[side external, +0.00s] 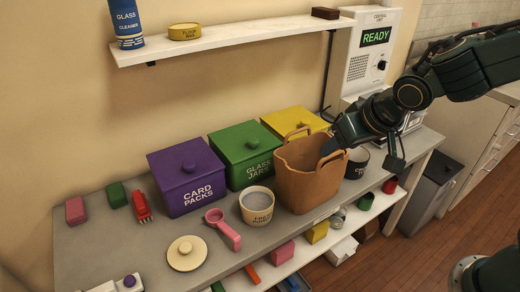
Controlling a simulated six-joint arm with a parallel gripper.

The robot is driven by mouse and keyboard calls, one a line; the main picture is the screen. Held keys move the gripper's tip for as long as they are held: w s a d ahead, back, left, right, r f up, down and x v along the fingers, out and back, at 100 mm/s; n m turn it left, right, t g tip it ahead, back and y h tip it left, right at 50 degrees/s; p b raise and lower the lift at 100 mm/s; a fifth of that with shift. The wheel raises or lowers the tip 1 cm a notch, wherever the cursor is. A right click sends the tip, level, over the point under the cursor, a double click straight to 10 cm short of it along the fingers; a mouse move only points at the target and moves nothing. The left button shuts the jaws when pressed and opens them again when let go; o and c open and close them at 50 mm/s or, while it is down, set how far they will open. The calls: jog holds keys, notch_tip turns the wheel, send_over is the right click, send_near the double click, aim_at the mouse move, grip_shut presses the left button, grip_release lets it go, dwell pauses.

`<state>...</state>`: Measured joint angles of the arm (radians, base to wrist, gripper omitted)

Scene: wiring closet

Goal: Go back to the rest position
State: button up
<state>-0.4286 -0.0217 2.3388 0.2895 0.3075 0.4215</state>
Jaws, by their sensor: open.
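My gripper (345,136) comes in from the right on my dark arm. Its end is at the right side of the brown basket (298,185), near that side's handle. The fingertips are partly hidden against the basket, so I cannot tell whether they touch it. I see nothing held in the gripper. The basket stands upright on the grey counter (120,240).
A purple box (187,182), a green box (240,158) and a yellow box (300,120) line the wall. A white pot (257,208), pink scoop (223,230) and round lid (187,254) lie in front. A shelf (230,38) hangs above; a dark bin (430,195) stands right.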

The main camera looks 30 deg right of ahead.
jog(key=s+d+r+n, duration=0.1)
jog(key=s+d+r, duration=0.2)
jog(key=s, duration=0.6)
jog(key=s+d+r+g, duration=0.1)
jog(key=s+d+r, duration=0.3)
jog(key=s, duration=0.5)
jog(key=shift+d+r+n+y, duration=0.3)
jog(key=shift+d+n, duration=0.1)
jog(key=shift+d, duration=0.35)
